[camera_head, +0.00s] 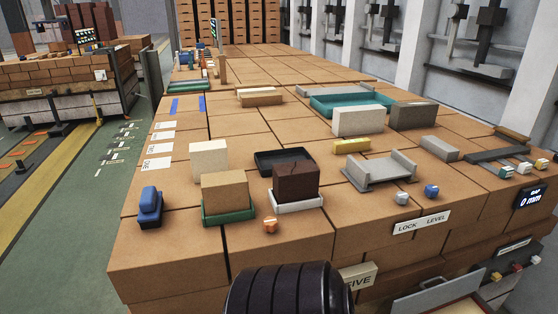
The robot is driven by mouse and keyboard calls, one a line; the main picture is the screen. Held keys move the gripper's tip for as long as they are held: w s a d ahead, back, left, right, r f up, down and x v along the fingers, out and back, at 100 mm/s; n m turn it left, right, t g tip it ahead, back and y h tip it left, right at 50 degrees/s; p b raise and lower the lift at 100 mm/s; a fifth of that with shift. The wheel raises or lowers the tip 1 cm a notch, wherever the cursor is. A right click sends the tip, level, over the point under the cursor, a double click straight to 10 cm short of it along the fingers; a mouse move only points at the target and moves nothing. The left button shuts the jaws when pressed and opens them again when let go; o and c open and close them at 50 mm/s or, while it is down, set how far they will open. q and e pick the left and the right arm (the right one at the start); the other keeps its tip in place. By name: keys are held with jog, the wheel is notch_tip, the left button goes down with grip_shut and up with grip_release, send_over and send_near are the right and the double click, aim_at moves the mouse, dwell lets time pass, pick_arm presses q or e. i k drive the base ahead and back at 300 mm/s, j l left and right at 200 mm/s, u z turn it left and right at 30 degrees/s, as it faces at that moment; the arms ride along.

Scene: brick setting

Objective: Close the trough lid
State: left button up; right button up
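A long teal trough (322,106) lies toward the back right of the brick-topped table. A flat grey strip (337,90) runs along its far edge and may be its lid; I cannot tell for sure. The trough's near side is partly hidden behind a light grey block (357,121) and a darker grey block (412,116). A grey open channel with raised sides (380,175) lies nearer, at the right of centre. Neither of my grippers shows; only a dark ribbed part of mine appears at the bottom edge.
A cream block (209,160), a tan block on a green tray (229,215), a dark brown block on a white tray (297,206) and a black tray (259,161) stand near the front. A yellow bar (352,146) lies behind the channel.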

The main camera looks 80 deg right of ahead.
aim_at(421, 301)
jog(key=z, duration=4.1)
